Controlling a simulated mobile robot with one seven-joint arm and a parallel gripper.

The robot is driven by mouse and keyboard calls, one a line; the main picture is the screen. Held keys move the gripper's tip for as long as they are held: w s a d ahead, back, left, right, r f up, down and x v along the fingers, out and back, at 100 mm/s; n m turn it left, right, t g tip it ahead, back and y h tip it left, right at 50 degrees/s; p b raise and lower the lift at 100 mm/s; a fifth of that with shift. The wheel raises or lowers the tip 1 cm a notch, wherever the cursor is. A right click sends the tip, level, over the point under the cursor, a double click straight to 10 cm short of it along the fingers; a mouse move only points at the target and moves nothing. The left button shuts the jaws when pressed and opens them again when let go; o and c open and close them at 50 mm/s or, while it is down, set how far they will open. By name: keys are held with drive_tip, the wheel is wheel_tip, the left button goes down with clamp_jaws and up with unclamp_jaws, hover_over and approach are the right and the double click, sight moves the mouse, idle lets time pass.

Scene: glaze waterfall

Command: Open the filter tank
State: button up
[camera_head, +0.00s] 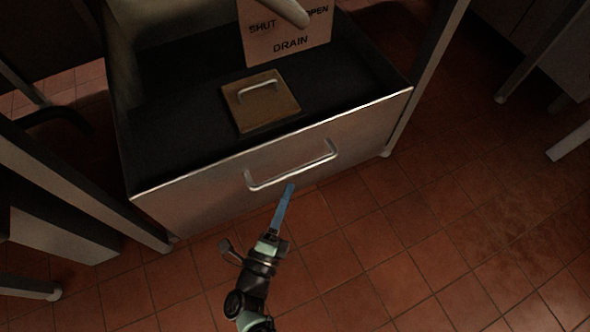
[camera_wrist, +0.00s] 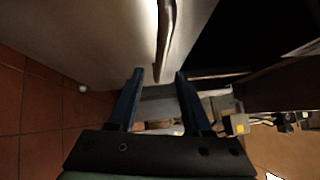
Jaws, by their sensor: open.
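The filter tank (camera_head: 200,198) is a metal box with a bar handle (camera_head: 292,172) on its front face. Its top shows a dark surface or interior, and I cannot tell how far it is pulled out. A brown square plate (camera_head: 262,115) with a small handle lies within its rim. My gripper (camera_head: 290,187) is just in front of and below the bar handle. In the wrist view my gripper (camera_wrist: 160,73) has its two blue fingers apart with nothing held. The bar handle (camera_wrist: 165,38) lies just beyond the fingertips, in line with the gap; contact is not visible.
A sign (camera_head: 290,40) reading SHUT, OPEN and DRAIN stands behind the plate, partly covered by a pale pipe (camera_head: 285,10). Metal legs (camera_head: 425,75) flank the tank on both sides. The red tiled floor (camera_head: 440,250) in front is clear.

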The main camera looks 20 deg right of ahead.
sight(296, 171)
drive_tip(key=b+x, duration=0.1)
drive_tip(key=x, duration=0.5)
drive_tip(key=shift+w+d+b, duration=0.1)
drive_tip(key=shift+w+b, duration=0.05)
drive_tip(key=shift+b, duration=0.2)
drive_tip(key=shift+c, duration=0.2)
clamp_jaws()
idle(0.9)
